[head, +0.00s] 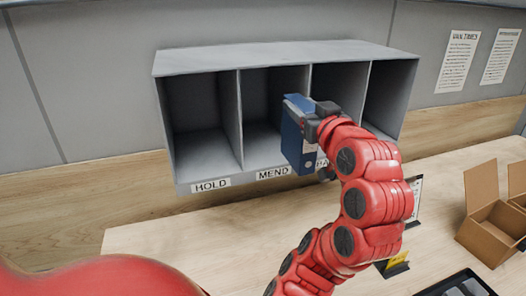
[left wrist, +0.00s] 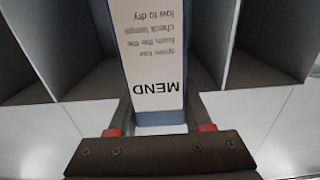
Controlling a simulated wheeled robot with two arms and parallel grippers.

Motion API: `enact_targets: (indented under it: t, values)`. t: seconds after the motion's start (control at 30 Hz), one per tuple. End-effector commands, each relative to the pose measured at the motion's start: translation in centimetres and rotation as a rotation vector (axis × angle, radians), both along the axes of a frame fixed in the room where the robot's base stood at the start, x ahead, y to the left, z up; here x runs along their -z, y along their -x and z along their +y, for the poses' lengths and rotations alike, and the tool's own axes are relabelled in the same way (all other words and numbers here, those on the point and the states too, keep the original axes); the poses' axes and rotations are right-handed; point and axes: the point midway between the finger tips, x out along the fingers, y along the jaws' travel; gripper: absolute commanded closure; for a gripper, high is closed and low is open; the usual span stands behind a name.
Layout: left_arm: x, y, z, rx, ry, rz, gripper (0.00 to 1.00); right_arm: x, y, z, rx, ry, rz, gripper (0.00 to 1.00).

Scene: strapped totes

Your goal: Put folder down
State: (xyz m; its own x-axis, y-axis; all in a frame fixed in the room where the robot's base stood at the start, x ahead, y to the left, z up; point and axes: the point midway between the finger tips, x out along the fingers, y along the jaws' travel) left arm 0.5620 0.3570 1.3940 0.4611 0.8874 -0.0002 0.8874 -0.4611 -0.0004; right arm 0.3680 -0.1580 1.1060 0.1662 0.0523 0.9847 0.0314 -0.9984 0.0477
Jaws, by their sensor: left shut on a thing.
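A blue folder (head: 296,138) is held upright in front of the grey rack (head: 270,57), at the right side of the MEND compartment (head: 262,140). In the left wrist view its white spine label (left wrist: 155,50) reads MEND, upside down, with smaller lines. My left gripper (head: 322,140) is shut on the folder; its red-tipped fingers (left wrist: 165,128) sit either side of the spine. The folder's far end points into the rack; I cannot tell how deep it reaches or whether it touches the floor. My right gripper is not in view.
The HOLD compartment (head: 205,145) at left looks empty. Labels run along the rack's front lip; the third is partly hidden. The wooden table (head: 180,238) below is clear at left. An open cardboard box (head: 490,235), a black tray (head: 460,284) and small sign stands are at right.

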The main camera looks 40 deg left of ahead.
Motion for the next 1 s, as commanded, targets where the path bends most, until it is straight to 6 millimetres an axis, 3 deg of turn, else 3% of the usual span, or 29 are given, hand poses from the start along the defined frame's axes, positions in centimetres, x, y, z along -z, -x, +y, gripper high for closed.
enact_targets:
  t: [0.13,0.5,0.8,1.0]
  values:
    - [-0.2,-0.4,2.6,-0.012,-0.005,0.002,1.00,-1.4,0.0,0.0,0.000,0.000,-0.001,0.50]
    - [0.9,-3.6,12.2,-0.007,0.003,0.005,1.00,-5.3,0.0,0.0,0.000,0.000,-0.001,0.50]
    - [1.3,-4.7,15.4,-0.004,0.000,0.004,1.00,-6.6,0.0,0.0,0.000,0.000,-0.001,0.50]
    - [3.9,-4.7,15.1,-0.002,0.001,0.007,1.00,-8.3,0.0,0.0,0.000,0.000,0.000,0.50]
